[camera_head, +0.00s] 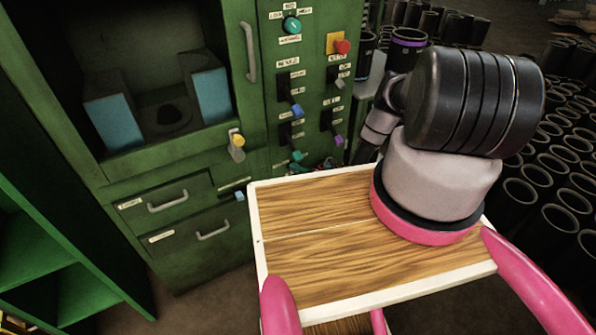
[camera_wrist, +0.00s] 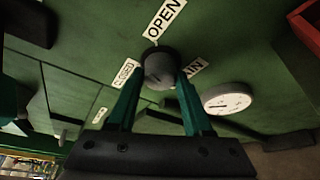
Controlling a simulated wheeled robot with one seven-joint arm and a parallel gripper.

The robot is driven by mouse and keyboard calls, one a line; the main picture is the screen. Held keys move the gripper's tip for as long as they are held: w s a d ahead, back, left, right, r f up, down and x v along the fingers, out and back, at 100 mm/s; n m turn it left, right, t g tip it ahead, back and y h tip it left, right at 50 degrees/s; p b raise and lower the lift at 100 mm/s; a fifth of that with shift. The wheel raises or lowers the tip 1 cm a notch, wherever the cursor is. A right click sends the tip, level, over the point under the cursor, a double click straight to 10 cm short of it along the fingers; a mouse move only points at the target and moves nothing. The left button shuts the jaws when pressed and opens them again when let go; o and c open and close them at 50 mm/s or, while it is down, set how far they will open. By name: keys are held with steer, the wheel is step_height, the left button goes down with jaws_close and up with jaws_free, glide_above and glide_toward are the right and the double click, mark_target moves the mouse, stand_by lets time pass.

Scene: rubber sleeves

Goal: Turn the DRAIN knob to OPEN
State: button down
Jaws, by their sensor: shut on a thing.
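The DRAIN knob (camera_wrist: 158,66) is a round dark grey knob on a green panel in the wrist view. The OPEN label (camera_wrist: 164,18) is above it, the CLOSED label (camera_wrist: 126,73) to its left. The DRAIN label (camera_wrist: 194,72) is to its right, partly hidden. My gripper (camera_wrist: 161,76) has its two teal fingers on either side of the knob, shut on it. I cannot clearly make out a pointer on the knob. In the head view, the knob cannot be made out behind my own body.
The green cabinet (camera_head: 190,190) carries several switches, a red button (camera_head: 342,46) and a door handle (camera_head: 249,52). A white round gauge (camera_wrist: 228,98) sits close to the right of my fingers. Many black sleeves (camera_head: 560,165) stand at the right.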

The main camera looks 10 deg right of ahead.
steer(key=m+y, duration=0.1)
steer(key=m, duration=0.1)
steer(key=m+t, duration=0.1)
steer(key=m, duration=0.2)
steer(key=shift+f+y, duration=0.15)
steer(key=shift+y, duration=0.25)
steer(key=shift+d, duration=0.1)
stand_by(0.3)
steer(key=shift+c, duration=1.6)
jaws_free()
steer(key=v, duration=1)
steer(key=shift+s+d, duration=0.2)
steer(key=shift+s, duration=0.15)
steer(key=shift+d+f, duration=0.1)
steer(key=shift+f, duration=0.05)
